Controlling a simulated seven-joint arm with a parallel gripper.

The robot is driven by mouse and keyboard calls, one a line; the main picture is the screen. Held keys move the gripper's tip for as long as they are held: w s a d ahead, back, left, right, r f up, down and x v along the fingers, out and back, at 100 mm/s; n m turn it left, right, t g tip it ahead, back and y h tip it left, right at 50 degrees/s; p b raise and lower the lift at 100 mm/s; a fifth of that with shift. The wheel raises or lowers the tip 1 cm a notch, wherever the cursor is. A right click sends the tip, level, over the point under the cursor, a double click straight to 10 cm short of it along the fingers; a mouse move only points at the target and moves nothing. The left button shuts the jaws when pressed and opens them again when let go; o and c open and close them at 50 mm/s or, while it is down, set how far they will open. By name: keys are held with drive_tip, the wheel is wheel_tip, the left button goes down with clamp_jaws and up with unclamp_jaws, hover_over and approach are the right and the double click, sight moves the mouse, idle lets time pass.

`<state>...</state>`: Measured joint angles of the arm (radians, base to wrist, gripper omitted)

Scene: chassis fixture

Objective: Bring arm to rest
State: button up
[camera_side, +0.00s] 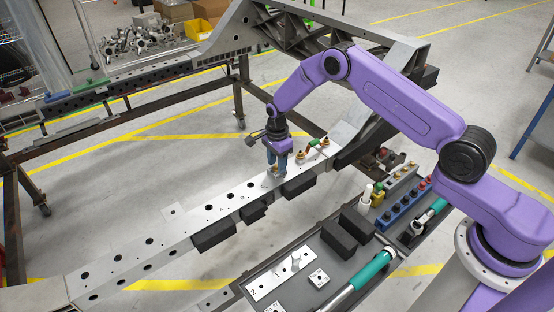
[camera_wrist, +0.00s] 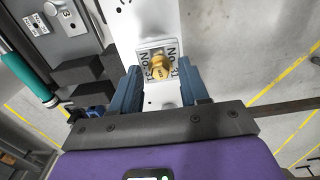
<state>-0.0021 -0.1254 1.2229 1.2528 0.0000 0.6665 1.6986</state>
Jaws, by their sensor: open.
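My purple arm reaches over a long grey chassis rail (camera_side: 222,212). My gripper (camera_side: 276,168) points down at the rail, its blue fingers close to the top face. In the wrist view, my gripper (camera_wrist: 158,82) is open, with one finger on each side of a small light plate (camera_wrist: 145,45) marked "No. 31". A brass hex fitting (camera_wrist: 160,67) sits on this plate between the fingertips. I cannot tell whether the fingers touch the plate. In the side view the fingers mostly hide this spot.
More brass fittings (camera_side: 315,145) stand on the rail just right of my gripper. Black blocks (camera_side: 214,234) sit along the rail's near side. A dark tray (camera_side: 352,266) nearby holds numbered plates, black blocks, teal-handled tools (camera_side: 370,270) and a blue socket holder (camera_side: 402,207).

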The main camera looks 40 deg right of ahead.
drive_tip(key=shift+f, duration=0.25)
drive_tip(key=shift+r, duration=0.2)
idle(0.4)
clamp_jaws()
